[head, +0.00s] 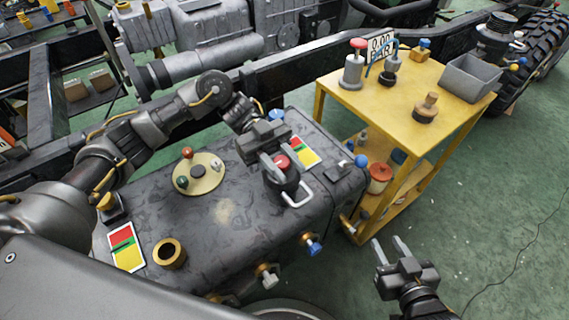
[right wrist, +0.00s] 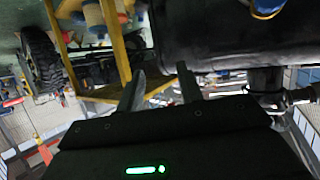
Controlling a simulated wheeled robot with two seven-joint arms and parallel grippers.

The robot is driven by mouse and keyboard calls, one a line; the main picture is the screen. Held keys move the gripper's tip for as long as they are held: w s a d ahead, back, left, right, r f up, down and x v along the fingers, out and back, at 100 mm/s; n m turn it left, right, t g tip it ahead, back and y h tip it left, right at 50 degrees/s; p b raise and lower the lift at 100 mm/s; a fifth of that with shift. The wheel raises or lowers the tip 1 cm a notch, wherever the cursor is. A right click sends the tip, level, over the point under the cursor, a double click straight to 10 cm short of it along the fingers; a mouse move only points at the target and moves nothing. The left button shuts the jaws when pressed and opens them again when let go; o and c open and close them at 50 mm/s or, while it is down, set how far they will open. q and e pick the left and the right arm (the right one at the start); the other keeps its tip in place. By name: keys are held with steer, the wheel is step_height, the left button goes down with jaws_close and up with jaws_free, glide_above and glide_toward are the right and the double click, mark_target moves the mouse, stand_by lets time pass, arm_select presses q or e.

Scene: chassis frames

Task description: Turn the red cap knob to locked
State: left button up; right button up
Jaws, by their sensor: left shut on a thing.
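The red cap knob (head: 282,162) stands on top of the dark tank (head: 225,215), near its right end. My left gripper (head: 281,172) reaches down over it from behind, with its fingers shut around the knob. The fingers partly hide the knob's body, and I cannot tell which way it is turned. A red, green and yellow label card (head: 306,152) lies just right of the knob. A white handle (head: 298,197) shows in front of it. My right gripper (head: 391,251) is open and empty over the floor; its spread fingers also show in the right wrist view (right wrist: 160,88).
A yellow cart (head: 405,92) with knobs and a grey tray (head: 470,78) stands right of the tank. On the tank are a round plate with several knobs (head: 199,177), a second label card (head: 125,247) and a brass ring (head: 169,253). Valves stick out along its front. Green floor is free at right.

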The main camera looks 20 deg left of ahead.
arm_select(q)
steer(key=shift+f, duration=0.1)
steer(key=o, duration=1)
steer(key=shift+d, duration=0.1)
arm_select(e)
steer(key=shift+f, duration=0.1)
